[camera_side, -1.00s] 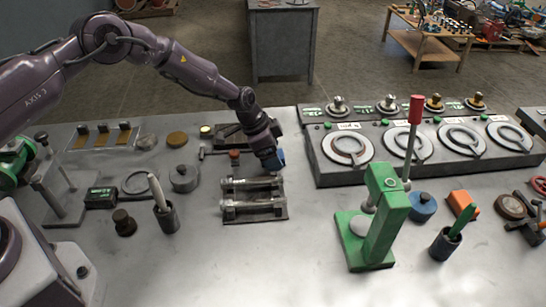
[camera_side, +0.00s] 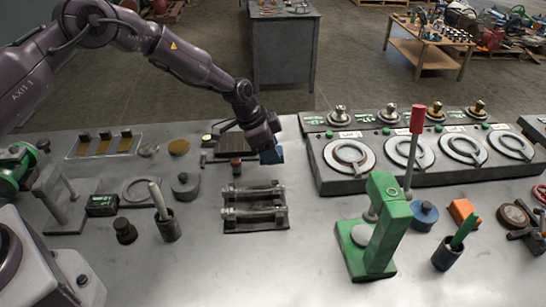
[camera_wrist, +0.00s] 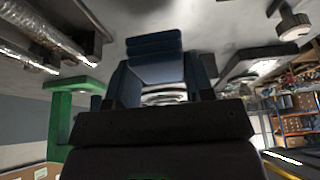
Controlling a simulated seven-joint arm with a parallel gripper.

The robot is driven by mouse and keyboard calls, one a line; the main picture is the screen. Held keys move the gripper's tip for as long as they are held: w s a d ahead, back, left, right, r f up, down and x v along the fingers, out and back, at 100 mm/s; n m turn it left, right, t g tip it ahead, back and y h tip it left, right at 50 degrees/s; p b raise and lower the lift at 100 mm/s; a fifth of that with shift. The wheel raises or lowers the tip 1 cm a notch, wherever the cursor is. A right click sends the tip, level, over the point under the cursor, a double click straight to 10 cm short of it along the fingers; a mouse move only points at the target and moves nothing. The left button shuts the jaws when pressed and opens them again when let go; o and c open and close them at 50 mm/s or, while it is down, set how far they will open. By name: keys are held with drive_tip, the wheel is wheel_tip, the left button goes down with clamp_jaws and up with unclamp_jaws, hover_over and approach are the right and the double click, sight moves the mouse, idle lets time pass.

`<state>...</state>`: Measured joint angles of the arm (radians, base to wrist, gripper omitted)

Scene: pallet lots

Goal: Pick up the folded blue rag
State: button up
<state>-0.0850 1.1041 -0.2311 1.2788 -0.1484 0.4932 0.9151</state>
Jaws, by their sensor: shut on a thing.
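The folded blue rag (camera_side: 271,156) is at my gripper's tip, near the back of the bench, left of the row of round dials. My gripper (camera_side: 268,146) is shut on it. In the wrist view the rag (camera_wrist: 155,62) shows as a dark blue folded block between the two dark fingers of my gripper (camera_wrist: 163,84). The rag appears to hang a little above the bench top; the exact gap cannot be told. The fingers hide part of it in the side view.
A dark fixture with two metal rods (camera_side: 253,208) lies in front of the rag. A long grey dial panel (camera_side: 345,184) stands to its right. A green press (camera_side: 378,225) with a red-tipped lever (camera_side: 416,120) stands front right. Bare bench lies at the front middle.

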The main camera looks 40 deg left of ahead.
drive_tip(key=s+a+r, duration=0.1)
drive_tip(key=s+r, duration=0.7)
drive_tip(key=s, duration=0.5)
drive_tip(key=shift+a+r, duration=0.35)
